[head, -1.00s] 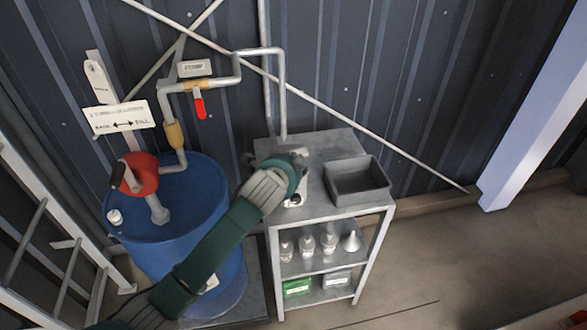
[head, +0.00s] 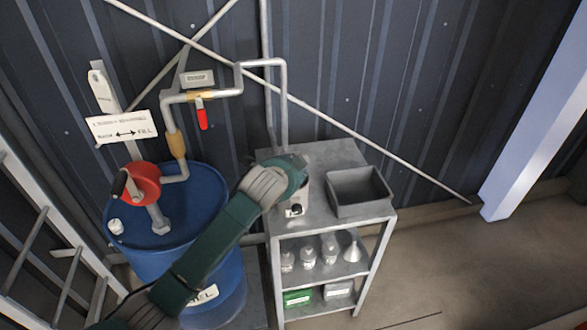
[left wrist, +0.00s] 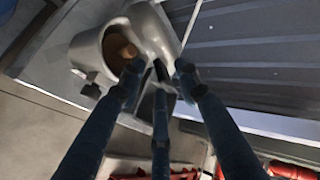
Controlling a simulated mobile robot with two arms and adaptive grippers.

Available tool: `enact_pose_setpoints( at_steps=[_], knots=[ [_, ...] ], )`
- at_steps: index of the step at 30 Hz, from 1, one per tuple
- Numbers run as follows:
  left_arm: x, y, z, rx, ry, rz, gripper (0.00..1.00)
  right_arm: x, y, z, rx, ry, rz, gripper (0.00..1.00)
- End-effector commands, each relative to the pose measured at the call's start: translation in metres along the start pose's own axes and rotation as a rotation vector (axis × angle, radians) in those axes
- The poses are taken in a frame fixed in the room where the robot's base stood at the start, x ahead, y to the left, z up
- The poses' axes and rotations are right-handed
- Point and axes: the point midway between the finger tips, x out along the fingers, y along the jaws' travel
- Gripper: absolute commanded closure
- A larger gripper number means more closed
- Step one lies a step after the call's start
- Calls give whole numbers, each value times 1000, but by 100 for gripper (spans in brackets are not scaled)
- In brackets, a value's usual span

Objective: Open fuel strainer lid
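The fuel strainer is a small light-grey pot (head: 303,197) on the top of the metal shelf cart, partly hidden by my left gripper (head: 292,172) in the head view. In the left wrist view the strainer pot (left wrist: 84,54) shows its round mouth uncovered, with a brown inside. Its grey lid (left wrist: 158,28) stands tilted up at the right side of the mouth. My left gripper (left wrist: 160,72) has its dark blue fingers apart, with the tips beside the lid. Contact with the lid cannot be told. My right gripper is in neither view.
A grey open bin (head: 360,190) stands on the cart (head: 327,152) right of the strainer. Bottles and a funnel are on the shelf below. A blue drum (head: 205,185) with a red hand pump (head: 143,183) stands left. Pipes with a red-handled valve (head: 203,118) run along the wall.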

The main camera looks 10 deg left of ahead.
Motion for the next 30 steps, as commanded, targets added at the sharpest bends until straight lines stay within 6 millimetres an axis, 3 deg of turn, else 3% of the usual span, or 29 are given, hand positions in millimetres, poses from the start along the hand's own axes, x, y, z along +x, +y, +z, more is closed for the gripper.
enact_pose_setpoints(
  at_steps=[8, 22, 30],
  knots=[
    [-10, -1, 0, 0, 1, -3, 67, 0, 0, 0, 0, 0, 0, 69],
    [-95, 0, 0, 0, 2, -2, 67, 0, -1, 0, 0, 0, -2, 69],
    [-119, 0, 0, 0, 0, 0, 67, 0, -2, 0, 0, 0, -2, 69]
  ],
)
